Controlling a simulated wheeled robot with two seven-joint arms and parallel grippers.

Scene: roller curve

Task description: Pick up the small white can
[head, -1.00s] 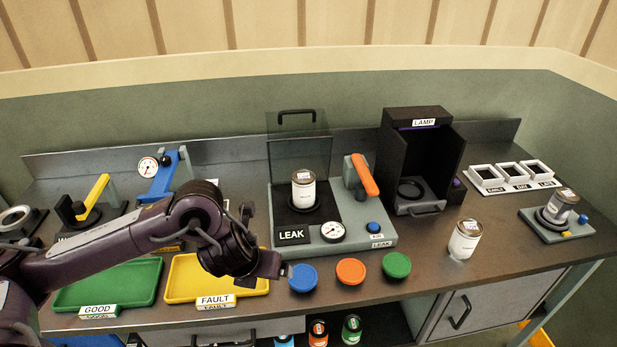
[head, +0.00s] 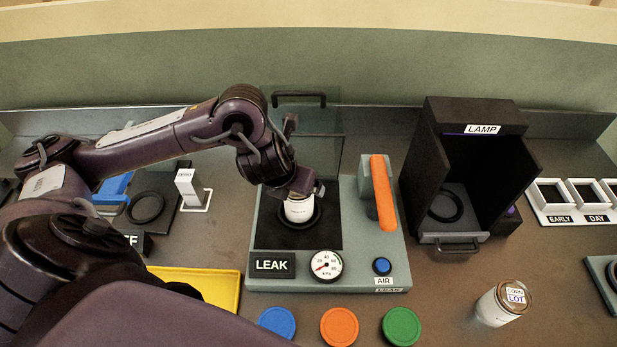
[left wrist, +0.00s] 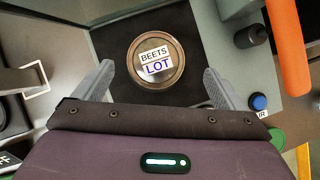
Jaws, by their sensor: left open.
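A small white can (head: 299,210) stands upright on the dark pad of the LEAK station, in a black ring. In the left wrist view its round metal lid (left wrist: 156,62) carries a label reading BEETS LOT. My left gripper (head: 301,186) is right above this can and hides part of its top in the head view. In the left wrist view my left gripper's fingers (left wrist: 160,80) are open, one on each side of the lid, with gaps to it. Another white can (head: 502,304), with a CORN LOT label, stands on the bench at the right. My right gripper is not in view.
The LEAK station (head: 262,284) has a raised clear lid (head: 320,130) behind the can, an orange lever (head: 383,193) to its right and a gauge (head: 326,265) in front. The black LAMP box (head: 470,150) stands further right. Blue, orange and green discs (head: 339,326) lie in front.

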